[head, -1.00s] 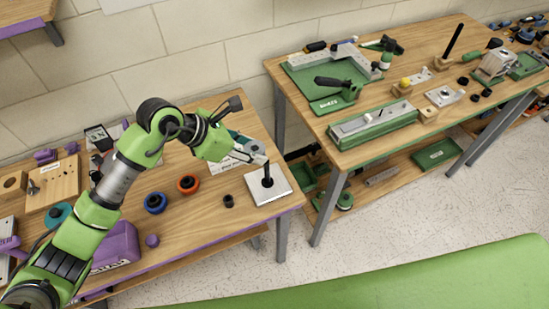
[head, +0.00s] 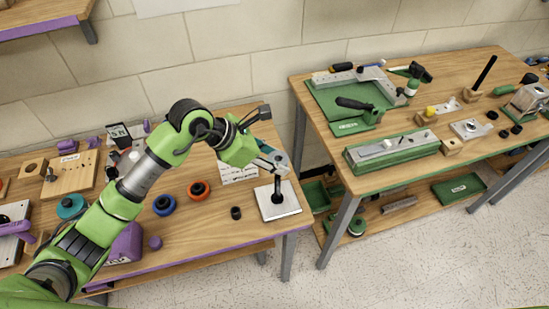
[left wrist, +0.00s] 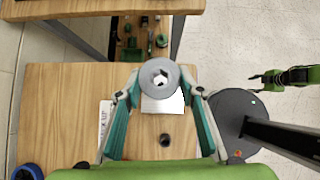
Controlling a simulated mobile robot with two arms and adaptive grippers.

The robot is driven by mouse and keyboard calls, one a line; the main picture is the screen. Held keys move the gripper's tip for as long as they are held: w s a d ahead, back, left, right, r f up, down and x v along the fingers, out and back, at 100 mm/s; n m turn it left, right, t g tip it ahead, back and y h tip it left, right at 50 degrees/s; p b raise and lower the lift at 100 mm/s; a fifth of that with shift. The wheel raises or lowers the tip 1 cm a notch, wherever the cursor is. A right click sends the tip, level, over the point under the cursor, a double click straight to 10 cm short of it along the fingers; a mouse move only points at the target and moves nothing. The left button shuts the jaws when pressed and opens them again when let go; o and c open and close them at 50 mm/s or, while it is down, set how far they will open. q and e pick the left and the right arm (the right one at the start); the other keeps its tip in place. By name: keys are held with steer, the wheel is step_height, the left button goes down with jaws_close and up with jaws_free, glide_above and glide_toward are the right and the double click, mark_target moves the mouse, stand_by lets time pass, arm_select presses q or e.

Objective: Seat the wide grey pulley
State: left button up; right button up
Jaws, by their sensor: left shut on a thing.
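The wide grey pulley (left wrist: 159,78), a thick disc with a central hole, is between the fingertips of my left gripper (left wrist: 159,92) in the left wrist view. In the head view my left gripper (head: 272,160) holds the pulley (head: 281,162) up over the table's right end. Below it a black upright post (head: 278,192) stands on a square pale plate (head: 265,205). The plate (left wrist: 160,104) shows partly behind the pulley in the wrist view. I cannot tell whether hole and post line up.
A small black collar (head: 236,213), an orange ring (head: 199,190) and a blue ring (head: 164,205) lie left of the plate. A white sheet (head: 236,172) lies behind. A second workbench (head: 470,119) with green fixtures stands to the right, across a gap.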

arm_select(q)
step_height(320, 180, down, 13)
steer(key=b, duration=1)
steer(key=shift+r, duration=0.2)
steer(key=shift+b, duration=0.35)
steer(key=shift+b, duration=0.3)
